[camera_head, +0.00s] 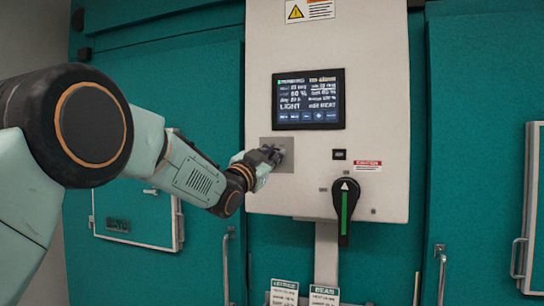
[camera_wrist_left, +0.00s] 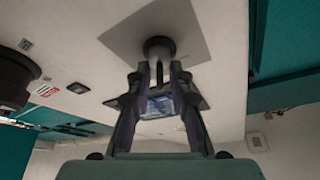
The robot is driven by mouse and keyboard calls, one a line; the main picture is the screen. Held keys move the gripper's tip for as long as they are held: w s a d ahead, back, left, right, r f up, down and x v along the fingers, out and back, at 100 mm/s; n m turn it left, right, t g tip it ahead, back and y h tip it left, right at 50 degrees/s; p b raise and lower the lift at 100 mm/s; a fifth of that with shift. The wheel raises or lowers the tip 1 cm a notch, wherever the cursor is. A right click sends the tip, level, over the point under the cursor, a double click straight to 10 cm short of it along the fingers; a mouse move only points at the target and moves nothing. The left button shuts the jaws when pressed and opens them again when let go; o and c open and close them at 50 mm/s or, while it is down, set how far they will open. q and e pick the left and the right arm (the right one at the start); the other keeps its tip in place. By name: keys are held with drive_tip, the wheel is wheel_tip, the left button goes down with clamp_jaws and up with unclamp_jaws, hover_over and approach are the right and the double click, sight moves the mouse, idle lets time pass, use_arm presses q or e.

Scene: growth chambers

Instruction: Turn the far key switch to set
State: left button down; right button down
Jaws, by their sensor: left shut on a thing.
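The key switch (camera_wrist_left: 159,46) is a dark round barrel on a square grey plate (camera_wrist_left: 190,25) in the left wrist view. The plate also shows on the white control panel in the head view (camera_head: 288,164). My left gripper (camera_head: 275,153) is at the plate and covers most of the switch there. In the left wrist view its two fingers (camera_wrist_left: 160,77) are shut on the narrow key part that sticks out of the barrel. Which position the key points to cannot be read. My right gripper is in neither view.
The white panel (camera_head: 390,120) carries a lit display (camera_head: 308,98) above the plate. A black rotary handle with a green stripe (camera_head: 345,205) sticks out at lower right. Teal chamber doors (camera_head: 480,100) with handles flank the panel. Two signs (camera_head: 284,292) stand below.

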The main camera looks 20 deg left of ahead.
use_arm(q)
drive_tip(key=shift+f+m, duration=0.15)
drive_tip(key=shift+m, duration=0.15)
drive_tip(key=c, duration=1.5)
unclamp_jaws()
drive_tip(key=v, duration=1.2)
drive_tip(key=shift+a, duration=0.1)
